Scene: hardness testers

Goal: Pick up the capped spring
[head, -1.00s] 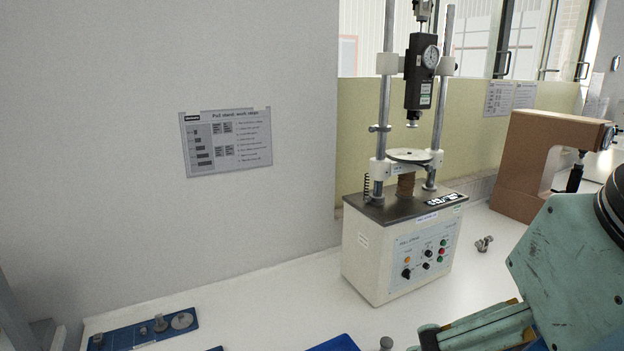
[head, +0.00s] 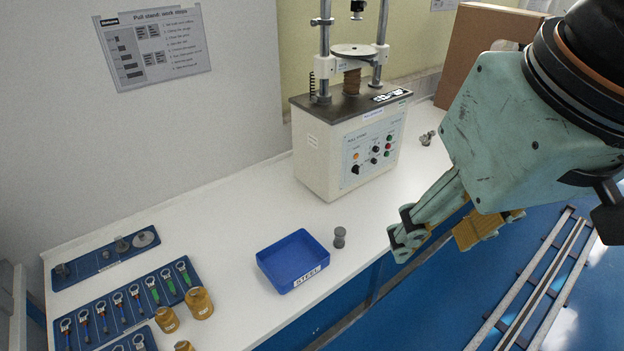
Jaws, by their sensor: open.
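A small grey piece with wider ends (head: 339,237), which looks like the capped spring, stands upright on the white bench to the right of a blue tray marked STEEL (head: 294,262). Its coils are too small to make out. My gripper (head: 436,240) is open and empty, to the right of this piece and apart from it, over the bench's front edge. The tips point down and left.
The pull stand (head: 350,145) stands behind on the bench. Amber jars (head: 199,303) and a blue board of green- and blue-handled tools (head: 130,305) lie at the left. Small metal fittings (head: 427,138) lie right of the stand. Bare bench surrounds the grey piece.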

